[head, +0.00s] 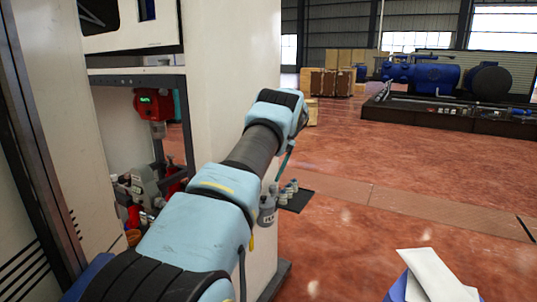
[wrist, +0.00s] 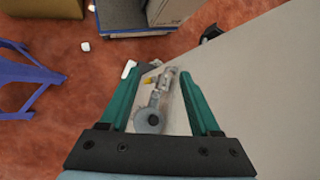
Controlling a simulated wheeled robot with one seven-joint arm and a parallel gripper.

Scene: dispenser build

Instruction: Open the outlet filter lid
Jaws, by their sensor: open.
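My gripper (wrist: 162,71) is open in the wrist view, its two green fingers apart. Beyond and between the fingers is a grey fitting with a round grey end (wrist: 148,120) and a small yellow part, beside the pale cabinet side. I cannot tell whether the fingers touch it. In the head view a grey bottle-shaped unit (head: 266,214) with a dark label sits at the cabinet side, partly behind my arm. The outlet filter lid cannot be told apart for certain. In the head view my gripper is mostly hidden by my wrist.
The pale cabinet (head: 228,85) has an open bay with a red device (head: 152,104) with a green display. A blue stool (wrist: 35,75) stands left in the wrist view.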

